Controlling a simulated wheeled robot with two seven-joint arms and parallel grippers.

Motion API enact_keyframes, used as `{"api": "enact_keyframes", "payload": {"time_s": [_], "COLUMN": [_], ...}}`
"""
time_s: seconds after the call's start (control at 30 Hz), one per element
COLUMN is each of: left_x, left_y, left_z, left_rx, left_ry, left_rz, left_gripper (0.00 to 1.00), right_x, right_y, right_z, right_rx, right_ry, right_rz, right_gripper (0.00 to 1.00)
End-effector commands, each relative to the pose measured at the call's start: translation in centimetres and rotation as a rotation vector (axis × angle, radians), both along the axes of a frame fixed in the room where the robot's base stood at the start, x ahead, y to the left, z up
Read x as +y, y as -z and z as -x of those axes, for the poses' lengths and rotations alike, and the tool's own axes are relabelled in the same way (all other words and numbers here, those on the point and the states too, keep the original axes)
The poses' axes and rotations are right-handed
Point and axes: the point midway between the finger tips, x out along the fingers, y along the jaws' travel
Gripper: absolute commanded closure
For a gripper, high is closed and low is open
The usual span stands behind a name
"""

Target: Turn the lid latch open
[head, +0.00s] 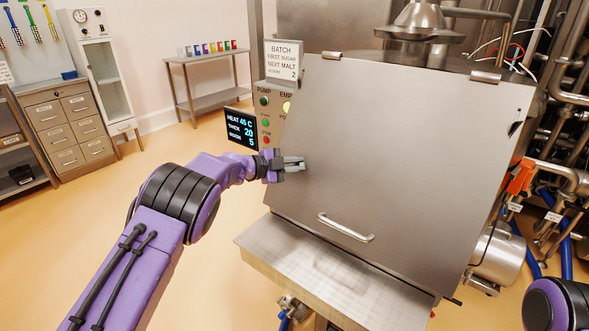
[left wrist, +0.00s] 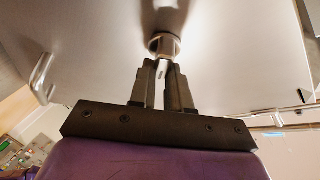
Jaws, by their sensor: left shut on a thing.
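The hopper's lid (head: 400,150) is a large sloping steel panel, lying shut in the head view, with a bar handle (head: 345,228) near its lower edge. My left gripper (head: 297,164) is at the lid's left side. In the left wrist view, the lid latch (left wrist: 165,43) is a round steel boss on the lid with a narrow tab reaching down between the fingers. My left gripper (left wrist: 162,78) is shut on this tab. In the head view the fingers hide most of the latch, so its turn angle is hard to tell. My right gripper is out of view.
A control panel with buttons (head: 265,124) and a dark display (head: 241,128) stand just left of the lid, close to my left wrist. A steel ledge (head: 290,262) juts out below the lid. Pipes (head: 570,95) crowd the right. The floor at left is clear.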

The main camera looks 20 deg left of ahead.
Motion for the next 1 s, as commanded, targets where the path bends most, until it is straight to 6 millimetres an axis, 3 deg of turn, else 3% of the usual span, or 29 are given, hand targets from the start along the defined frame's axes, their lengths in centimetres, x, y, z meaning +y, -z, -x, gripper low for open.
{"api": "enact_keyframes", "payload": {"time_s": [0.5,1.0], "left_x": [0.01,0.05], "left_y": [0.28,0.33], "left_z": [0.15,0.20], "left_rx": [-0.118,-0.151], "left_ry": [0.180,0.231], "left_rz": [-0.327,-0.418], "left_gripper": [1.00,1.00], "right_x": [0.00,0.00], "right_y": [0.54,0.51], "right_z": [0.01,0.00], "right_rx": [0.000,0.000], "right_ry": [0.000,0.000], "right_rz": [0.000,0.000], "right_gripper": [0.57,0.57]}}
